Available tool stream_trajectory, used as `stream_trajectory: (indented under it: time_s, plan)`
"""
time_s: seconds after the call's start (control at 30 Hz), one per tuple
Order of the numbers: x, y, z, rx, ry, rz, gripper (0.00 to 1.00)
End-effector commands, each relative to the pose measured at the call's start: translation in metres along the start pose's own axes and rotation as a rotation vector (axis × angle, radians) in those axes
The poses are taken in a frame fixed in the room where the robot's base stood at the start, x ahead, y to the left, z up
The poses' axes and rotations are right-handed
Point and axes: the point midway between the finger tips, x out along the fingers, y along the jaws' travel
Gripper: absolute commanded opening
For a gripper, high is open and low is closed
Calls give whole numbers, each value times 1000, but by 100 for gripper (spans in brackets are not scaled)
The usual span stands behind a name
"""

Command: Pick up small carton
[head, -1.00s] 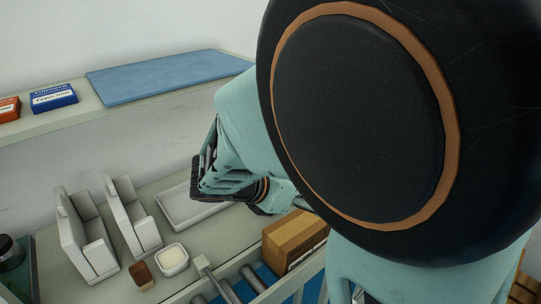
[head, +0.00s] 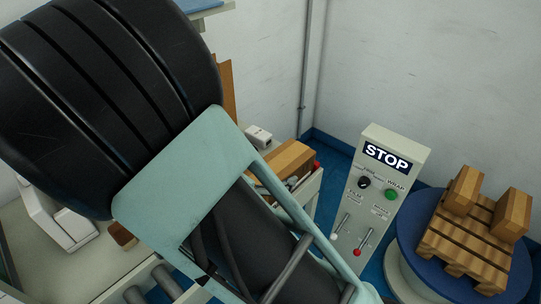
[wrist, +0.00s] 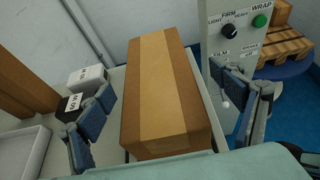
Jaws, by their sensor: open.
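A brown carton with a lighter tape band (wrist: 166,90) lies in the middle of the wrist view. In the head view the carton (head: 288,162) shows only in part, behind my arm. My gripper (wrist: 170,105) is open and empty in the wrist view, with one blue-padded finger to the left of the carton and one to the right. Gaps show between the fingers and the carton's sides. Its fingers are hidden in the head view.
A control post marked STOP (head: 386,180) stands right of the carton. Farther right, a blue turntable (head: 412,240) bears a wooden pallet (head: 465,245) with two cartons. Small black and white boxes (wrist: 85,78) and a white tray (wrist: 25,150) lie left of the carton.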

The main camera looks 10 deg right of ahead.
Motion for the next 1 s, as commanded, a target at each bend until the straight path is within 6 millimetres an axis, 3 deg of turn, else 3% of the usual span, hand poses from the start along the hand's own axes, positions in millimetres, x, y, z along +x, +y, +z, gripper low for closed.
stream_trajectory:
  time_s: [0.27,0.57,1.0]
  plan:
    - [40,4,2,0,-1,-3,86]
    - [45,4,3,0,0,0,86]
    - [45,4,3,0,0,0,38]
